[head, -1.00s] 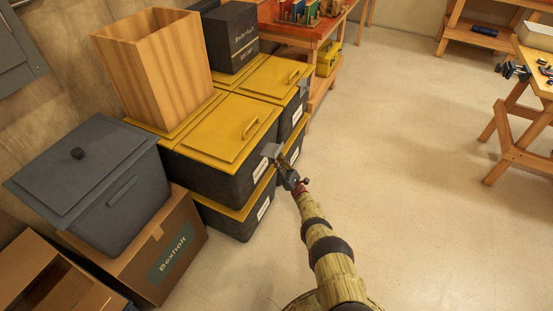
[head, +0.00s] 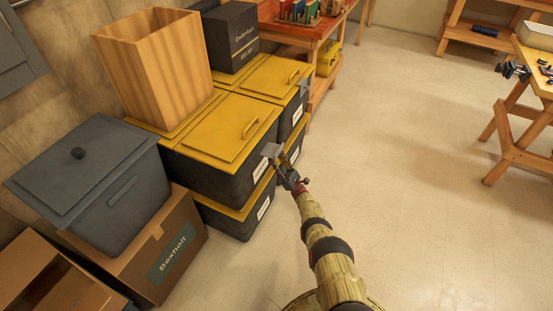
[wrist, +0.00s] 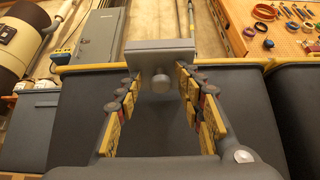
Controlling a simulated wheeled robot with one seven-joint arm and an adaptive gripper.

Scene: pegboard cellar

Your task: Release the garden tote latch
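A dark grey tote with a yellow lid (head: 222,128) stands on top of another, with a white label on its front; the label's text is too small to read. Its grey latch (wrist: 160,50) sits at the lid's front rim, a flat plate with a round knob below. The latch also shows in the head view (head: 271,150). My gripper (wrist: 160,80) is in front of the tote with its fingers apart, one on each side of the knob. I see a gap between each finger and the knob. In the head view my gripper (head: 283,163) partly hides the tote's corner.
A similar yellow-lidded tote (head: 275,76) stands behind, with a black box (head: 231,38) nearby. A wooden bin (head: 155,75) stands on the lids. A grey lidded bin (head: 85,180) on a cardboard box (head: 175,255) is at left. The floor (head: 400,170) to the right is clear.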

